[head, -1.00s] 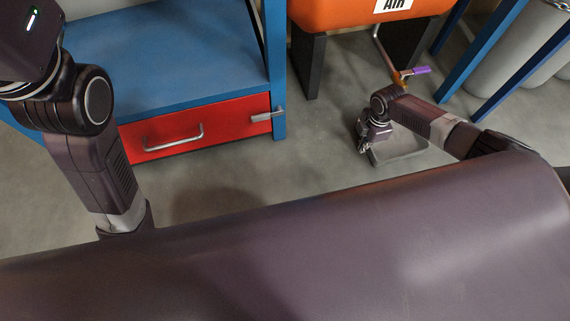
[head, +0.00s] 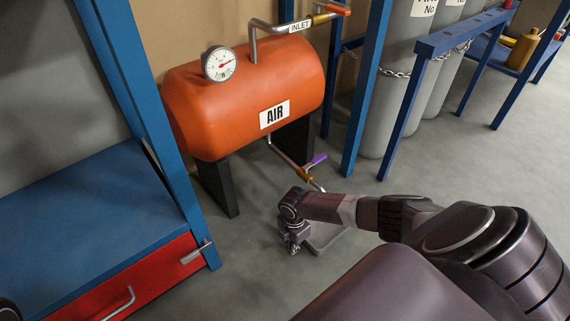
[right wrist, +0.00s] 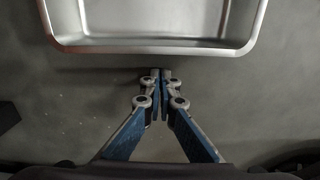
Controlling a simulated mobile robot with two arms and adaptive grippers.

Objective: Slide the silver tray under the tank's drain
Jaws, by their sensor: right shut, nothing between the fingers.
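The silver tray lies on the floor; its front wall and rim (right wrist: 155,45) fill the top of the right wrist view. The orange tank (head: 240,105) stands on black legs. Its drain pipe (head: 285,157) with a purple-handled valve (head: 316,161) slopes down toward the tray. My left gripper is out of view.
A blue bench (head: 85,215) with a red drawer (head: 120,285) stands at left. A blue post (head: 366,90) and chained grey cylinders (head: 398,75) are right of the tank. A black tank leg (head: 218,187) is near the gripper. Floor at right is open.

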